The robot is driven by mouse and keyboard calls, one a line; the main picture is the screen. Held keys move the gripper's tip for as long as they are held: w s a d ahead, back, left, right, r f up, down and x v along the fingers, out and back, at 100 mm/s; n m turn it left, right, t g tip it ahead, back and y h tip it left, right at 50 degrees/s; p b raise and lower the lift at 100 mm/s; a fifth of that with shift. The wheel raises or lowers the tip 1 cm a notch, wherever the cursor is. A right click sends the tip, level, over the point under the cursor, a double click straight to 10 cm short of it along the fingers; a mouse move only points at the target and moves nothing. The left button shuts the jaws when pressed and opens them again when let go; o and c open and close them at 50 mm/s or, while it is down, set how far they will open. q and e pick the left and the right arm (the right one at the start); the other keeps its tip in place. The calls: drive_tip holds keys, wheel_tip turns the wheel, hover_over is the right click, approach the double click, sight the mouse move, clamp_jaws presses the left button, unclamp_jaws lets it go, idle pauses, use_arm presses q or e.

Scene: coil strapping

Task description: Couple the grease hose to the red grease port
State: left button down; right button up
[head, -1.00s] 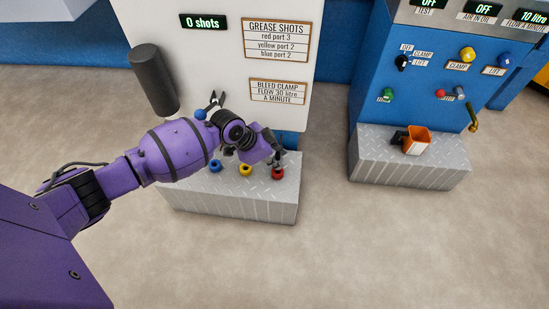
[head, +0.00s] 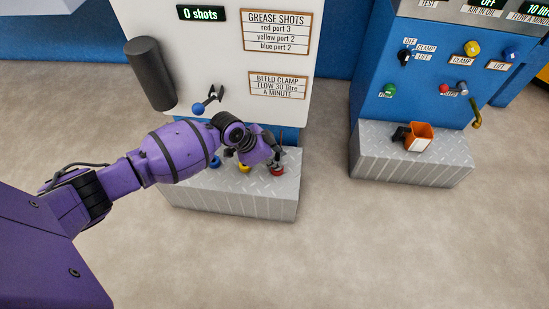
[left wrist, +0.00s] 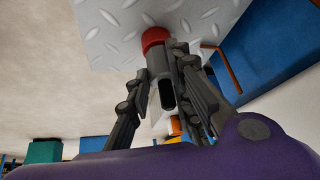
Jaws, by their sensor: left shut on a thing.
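My left gripper (head: 275,157) is directly over the red grease port (head: 277,171) on the metal tread-plate step. In the left wrist view, its fingers (left wrist: 160,85) are shut on a dark grey, blocky piece (left wrist: 162,68), which looks like the end of the grease hose. The far end of this piece meets the red port (left wrist: 155,38) in that view; I cannot tell whether it is seated or just above. The hose itself is not clearly seen. My right gripper is out of view.
The yellow port (head: 244,168) and blue port (head: 215,162) stand left of the red one, close to my arm. A blue-knobbed lever (head: 199,108) sticks out of the white panel above. The display (head: 201,13) reads 0 shots.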

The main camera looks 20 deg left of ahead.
use_arm(q)
drive_tip(key=c, duration=1.5)
unclamp_jaws()
drive_tip(key=shift+f, duration=0.1)
drive_tip(key=shift+a, duration=0.1)
drive_tip(key=v, duration=1.2)
